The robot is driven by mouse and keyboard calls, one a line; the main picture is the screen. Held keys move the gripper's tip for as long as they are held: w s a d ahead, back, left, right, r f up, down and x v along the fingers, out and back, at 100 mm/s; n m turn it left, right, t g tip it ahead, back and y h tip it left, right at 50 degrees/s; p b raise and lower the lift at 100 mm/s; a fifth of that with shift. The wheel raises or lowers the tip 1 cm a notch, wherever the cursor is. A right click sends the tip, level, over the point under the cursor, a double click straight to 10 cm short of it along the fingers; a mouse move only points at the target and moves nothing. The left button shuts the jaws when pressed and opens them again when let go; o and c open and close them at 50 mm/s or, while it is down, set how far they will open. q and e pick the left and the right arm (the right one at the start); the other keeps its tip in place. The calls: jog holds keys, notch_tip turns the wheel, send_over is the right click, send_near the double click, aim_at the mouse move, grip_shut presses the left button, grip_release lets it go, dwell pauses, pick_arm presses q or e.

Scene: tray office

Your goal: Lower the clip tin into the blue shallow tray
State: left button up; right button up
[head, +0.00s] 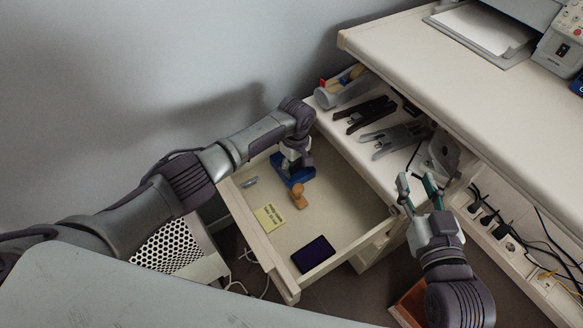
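The blue shallow tray (280,161) lies in the open drawer, toward its back left. My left gripper (292,170) points down over it and covers much of it. I cannot make out the clip tin; it may be hidden by the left gripper and wrist. The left fingers are too small and shaded to show whether they are open or shut on something. My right gripper (418,189) is open and empty, with its fingers apart beside the drawer's right side, near the desk's lower shelf.
The drawer (335,213) also holds an orange-handled stamp (298,194), a yellow note (268,217), a dark purple pad (313,255) and a small grey item (250,182). Cables (488,208) lie at right.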

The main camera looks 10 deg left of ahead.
pick_arm(q)
jog(key=shift+r, duration=0.15)
notch_tip(320, 180, up, 12)
dwell(0.5)
